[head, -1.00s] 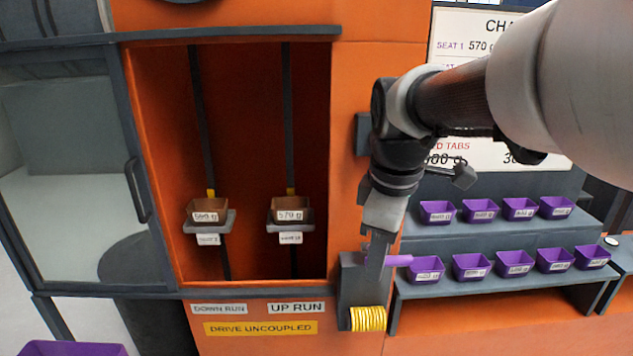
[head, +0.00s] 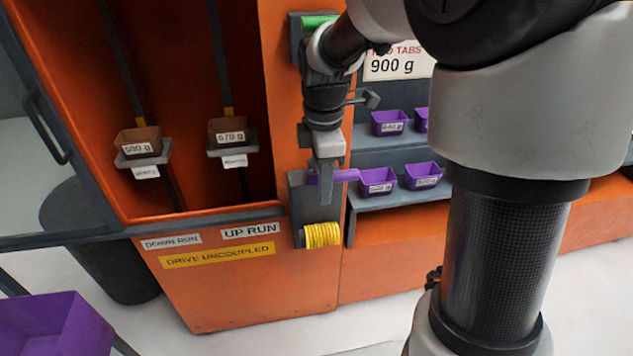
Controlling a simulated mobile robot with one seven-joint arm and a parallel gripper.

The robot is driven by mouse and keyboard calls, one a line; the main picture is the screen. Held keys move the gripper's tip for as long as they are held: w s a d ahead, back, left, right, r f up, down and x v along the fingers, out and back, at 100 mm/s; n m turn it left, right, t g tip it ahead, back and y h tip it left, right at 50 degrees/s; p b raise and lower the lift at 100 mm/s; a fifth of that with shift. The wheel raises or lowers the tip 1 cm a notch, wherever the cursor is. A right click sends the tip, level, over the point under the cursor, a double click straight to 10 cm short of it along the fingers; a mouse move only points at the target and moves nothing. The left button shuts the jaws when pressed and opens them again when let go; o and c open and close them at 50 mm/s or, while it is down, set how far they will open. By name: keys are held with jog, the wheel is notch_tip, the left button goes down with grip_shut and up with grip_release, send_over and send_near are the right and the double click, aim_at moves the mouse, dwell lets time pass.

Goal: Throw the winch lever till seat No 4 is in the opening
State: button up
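The winch lever has a purple grip (head: 345,175) on a grey bracket (head: 299,205) on the orange post, above a yellow coil (head: 322,235). My gripper (head: 324,186) is at the purple grip, fingers pointing down across it. The fingers hide part of it, and whether they are closed on it is unclear. In the opening, a left seat (head: 135,162) and a right seat (head: 245,150) hang on dark vertical strips at similar height. Each bears a brown tub, the left one (head: 139,139) and the right one (head: 229,129), marked 570 g. The seat tags are too small to read.
A sign (head: 218,254) reads DRIVE UNCOUPLED, under DOWN RUN and UP RUN labels. Purple tubs (head: 377,181) stand on shelves to the right. A purple bin (head: 50,325) is at lower left. A green part (head: 317,21) shows at the post's top. My arm covers much of the right side.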

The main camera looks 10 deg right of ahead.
jog(key=shift+w+f, duration=0.15)
jog(key=shift+f, duration=1.45)
grip_shut()
